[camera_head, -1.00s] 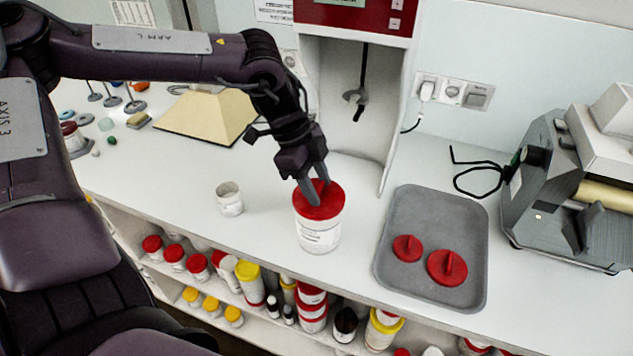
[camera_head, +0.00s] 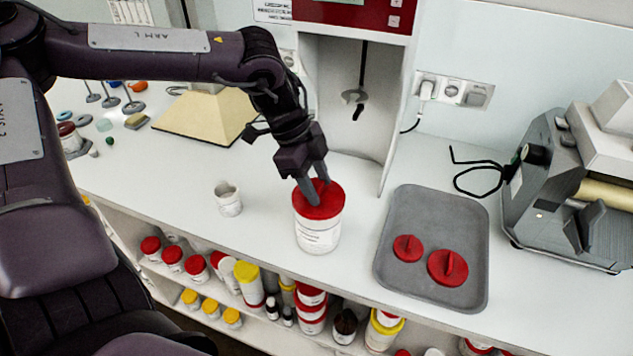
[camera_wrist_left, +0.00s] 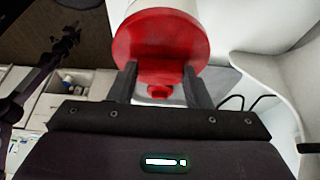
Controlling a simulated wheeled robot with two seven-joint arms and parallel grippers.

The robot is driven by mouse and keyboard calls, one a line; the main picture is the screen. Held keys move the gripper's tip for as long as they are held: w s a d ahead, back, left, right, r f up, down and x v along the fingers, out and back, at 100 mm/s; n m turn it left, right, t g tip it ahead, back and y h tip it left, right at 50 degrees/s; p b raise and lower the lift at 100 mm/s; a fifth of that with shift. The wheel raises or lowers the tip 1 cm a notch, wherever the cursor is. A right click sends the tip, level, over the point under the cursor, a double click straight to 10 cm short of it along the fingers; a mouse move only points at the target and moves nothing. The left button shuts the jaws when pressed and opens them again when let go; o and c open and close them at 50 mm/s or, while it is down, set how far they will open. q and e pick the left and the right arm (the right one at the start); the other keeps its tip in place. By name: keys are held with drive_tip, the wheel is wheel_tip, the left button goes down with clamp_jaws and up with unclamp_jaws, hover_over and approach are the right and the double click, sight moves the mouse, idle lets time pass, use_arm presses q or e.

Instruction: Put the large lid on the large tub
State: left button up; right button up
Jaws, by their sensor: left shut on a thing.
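A large red lid (camera_head: 327,207) sits on top of the large white tub (camera_head: 318,236), which stands upright on the counter. My left gripper (camera_head: 315,190) comes down from above and is shut on the lid's raised grip. In the left wrist view the red lid (camera_wrist_left: 160,40) lies across the white tub (camera_wrist_left: 170,5), with its grip between the two fingers (camera_wrist_left: 160,88). I cannot tell whether the lid is fully seated.
A grey tray (camera_head: 390,270) to the right holds two smaller red lids (camera_head: 407,248) (camera_head: 448,267). A small open white tub (camera_head: 228,199) stands to the left. The mixer housing (camera_head: 350,130) is behind, and a grey machine (camera_head: 560,190) is at far right. Shelves with jars lie below.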

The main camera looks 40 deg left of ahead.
use_arm(q)
drive_tip(key=shift+f+b, duration=0.6)
drive_tip(key=shift+b, duration=0.5)
idle(1.5)
idle(0.3)
drive_tip(key=o, duration=1)
drive_tip(key=shift+o, duration=0.6)
drive_tip(key=o, duration=0.4)
drive_tip(key=shift+r, duration=0.15)
drive_tip(key=shift+r+p, duration=1.4)
drive_tip(key=shift+r, duration=0.75)
